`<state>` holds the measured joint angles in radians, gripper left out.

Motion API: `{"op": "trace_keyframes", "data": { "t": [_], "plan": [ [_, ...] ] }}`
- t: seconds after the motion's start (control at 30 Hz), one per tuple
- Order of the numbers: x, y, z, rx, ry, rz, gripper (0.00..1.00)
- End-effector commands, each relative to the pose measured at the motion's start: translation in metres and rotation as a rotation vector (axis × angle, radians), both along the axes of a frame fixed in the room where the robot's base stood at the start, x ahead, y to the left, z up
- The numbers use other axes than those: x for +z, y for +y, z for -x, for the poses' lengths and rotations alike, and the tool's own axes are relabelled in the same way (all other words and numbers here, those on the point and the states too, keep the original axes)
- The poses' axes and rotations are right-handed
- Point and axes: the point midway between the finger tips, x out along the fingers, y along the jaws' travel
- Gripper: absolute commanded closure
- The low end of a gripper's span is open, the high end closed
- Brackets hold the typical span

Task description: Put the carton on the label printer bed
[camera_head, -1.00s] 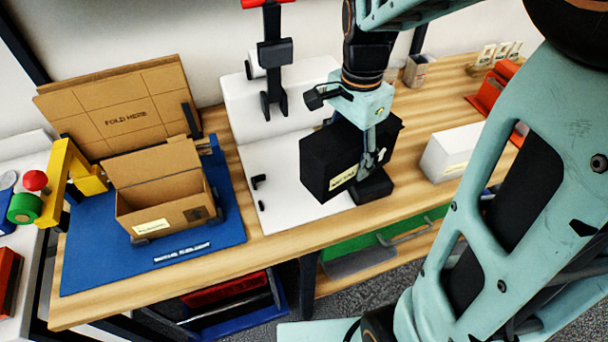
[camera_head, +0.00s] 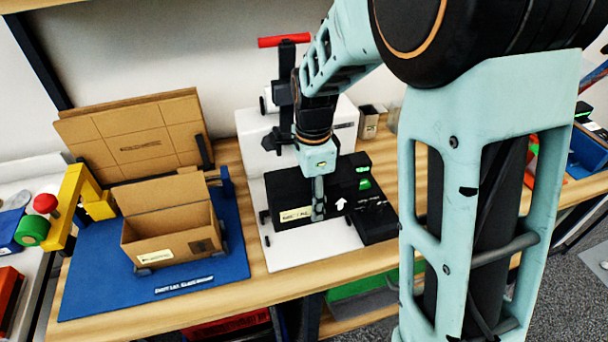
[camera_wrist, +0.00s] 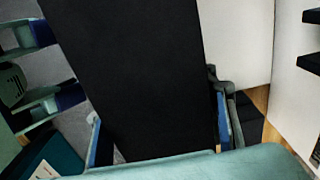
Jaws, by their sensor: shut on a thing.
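The carton, a black box (camera_head: 287,188) with a pale label and a white arrow, is over the white label printer bed (camera_head: 305,254) in the head view. It looks level and low, but I cannot tell whether it touches the bed. My gripper (camera_head: 318,206) is above it, with one finger down its front face, shut on it. In the wrist view the carton (camera_wrist: 130,70) fills the middle as a dark face between the blue-padded fingers of my gripper (camera_wrist: 160,135). The far finger is hidden in the head view.
A red-handled press (camera_head: 284,41) stands behind the bed. A black device (camera_head: 376,222) sits close at the bed's right edge. An open cardboard box (camera_head: 170,245) stands on a blue mat (camera_head: 105,293) to the left. My arm hides much of the table's right side.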

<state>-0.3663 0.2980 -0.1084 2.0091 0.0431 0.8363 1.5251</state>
Motion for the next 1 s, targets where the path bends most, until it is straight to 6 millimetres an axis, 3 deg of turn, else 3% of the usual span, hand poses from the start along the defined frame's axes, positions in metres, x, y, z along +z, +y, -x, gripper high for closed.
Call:
{"op": "trace_keyframes", "data": {
  "t": [0.33,0.53,0.93,0.97,1.0],
  "plan": [
    [-0.023,0.015,-0.010,0.001,0.001,0.000,0.74],
    [-0.051,0.015,-0.010,-0.001,0.003,0.001,0.74],
    [-0.058,0.015,-0.011,0.001,0.000,0.000,0.74],
    [-0.057,0.015,-0.011,0.001,0.000,0.000,0.44],
    [-0.056,0.015,-0.011,0.001,0.000,0.000,0.39]
  ]
}}
